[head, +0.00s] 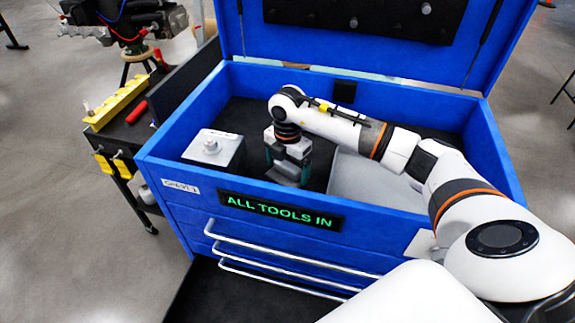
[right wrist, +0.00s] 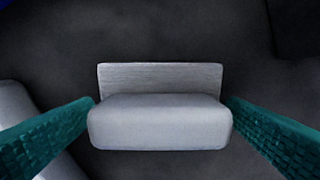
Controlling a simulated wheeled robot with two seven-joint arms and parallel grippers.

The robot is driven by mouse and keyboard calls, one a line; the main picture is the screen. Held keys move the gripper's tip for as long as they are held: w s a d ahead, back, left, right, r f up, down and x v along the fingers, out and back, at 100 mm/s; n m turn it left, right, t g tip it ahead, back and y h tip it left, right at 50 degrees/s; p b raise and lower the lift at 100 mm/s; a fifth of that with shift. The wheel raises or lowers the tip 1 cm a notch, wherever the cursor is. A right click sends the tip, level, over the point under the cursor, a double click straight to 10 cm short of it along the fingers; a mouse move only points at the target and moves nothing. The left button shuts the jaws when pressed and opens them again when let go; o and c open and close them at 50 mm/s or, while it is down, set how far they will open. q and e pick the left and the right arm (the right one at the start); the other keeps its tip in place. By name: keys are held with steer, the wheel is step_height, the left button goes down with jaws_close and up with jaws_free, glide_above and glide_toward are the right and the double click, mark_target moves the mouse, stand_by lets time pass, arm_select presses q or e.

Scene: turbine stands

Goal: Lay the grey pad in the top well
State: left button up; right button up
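The blue tool chest (head: 180,225) has its lid up, and its dark-lined top well is open. My right gripper (head: 288,172) reaches down into the middle of that well. In the right wrist view its two teal fingers (right wrist: 160,103) meet both sides of the grey pad (right wrist: 160,122), so it appears shut on it. A dark surface lies beneath the pad; I cannot tell whether the pad touches it. In the head view the pad is mostly hidden by the fingers. My left gripper is not in view.
A grey block with a knob (head: 213,152) stands in the well's left part. A light grey flat-sided thing (head: 375,183) fills much of the right part, partly behind my arm. A dark cart with a yellow rack (head: 117,103) and a red tool (head: 137,112) stands left.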

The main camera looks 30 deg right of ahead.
mark_target(287, 165)
steer(key=shift+o, duration=0.2)
steer(key=shift+r, duration=0.1)
steer(key=shift+r+p, duration=2.6)
steer(key=shift+r, duration=0.85)
